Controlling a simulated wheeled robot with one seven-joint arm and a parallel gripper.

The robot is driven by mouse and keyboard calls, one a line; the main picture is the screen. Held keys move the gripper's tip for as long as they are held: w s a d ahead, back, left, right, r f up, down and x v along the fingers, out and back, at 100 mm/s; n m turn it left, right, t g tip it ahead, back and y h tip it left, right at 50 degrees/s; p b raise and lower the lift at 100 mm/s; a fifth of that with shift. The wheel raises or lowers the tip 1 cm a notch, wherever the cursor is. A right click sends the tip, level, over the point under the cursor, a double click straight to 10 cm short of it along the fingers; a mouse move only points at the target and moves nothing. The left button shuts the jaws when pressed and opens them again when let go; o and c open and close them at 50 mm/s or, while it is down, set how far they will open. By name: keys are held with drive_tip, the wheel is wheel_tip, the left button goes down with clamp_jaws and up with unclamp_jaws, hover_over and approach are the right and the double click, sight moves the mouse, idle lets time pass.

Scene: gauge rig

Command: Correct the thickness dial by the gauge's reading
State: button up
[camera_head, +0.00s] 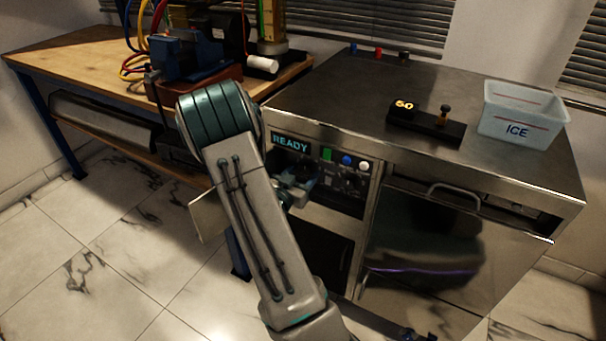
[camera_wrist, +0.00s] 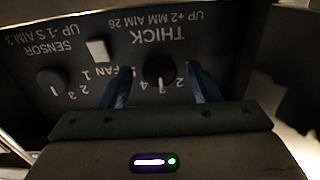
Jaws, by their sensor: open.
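The THICK dial (camera_wrist: 158,70) is a round black knob with a white pointer mark. It shows upside down in the wrist view, with the label "UP +2 MM AIM 26" by it and small numerals around it, partly hidden. My gripper (camera_wrist: 160,76) is open, with one blue finger on each side of this dial; I cannot tell whether they touch it. In the head view my gripper (camera_head: 297,184) is at the control panel (camera_head: 348,203), partly hidden by my arm.
In the wrist view, a SENSOR dial (camera_wrist: 50,81) and a pale square switch (camera_wrist: 97,50) sit beside the THICK dial. A "READY" screen (camera_head: 290,142) and coloured buttons (camera_head: 346,160) are on the panel's upper part. An ICE bin (camera_head: 522,112) stands on the steel counter (camera_head: 340,88).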

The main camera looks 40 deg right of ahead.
drive_tip(key=shift+w+d, duration=0.15)
drive_tip(key=shift+d, duration=0.15)
drive_tip(key=c, duration=1)
drive_tip(key=shift+n, duration=0.3)
drive_tip(key=n+p, duration=0.2)
drive_tip(key=n, duration=0.1)
drive_tip(key=shift+r, duration=0.1)
drive_tip(key=shift+n+p, duration=1)
drive_tip(key=shift+n, duration=1.1)
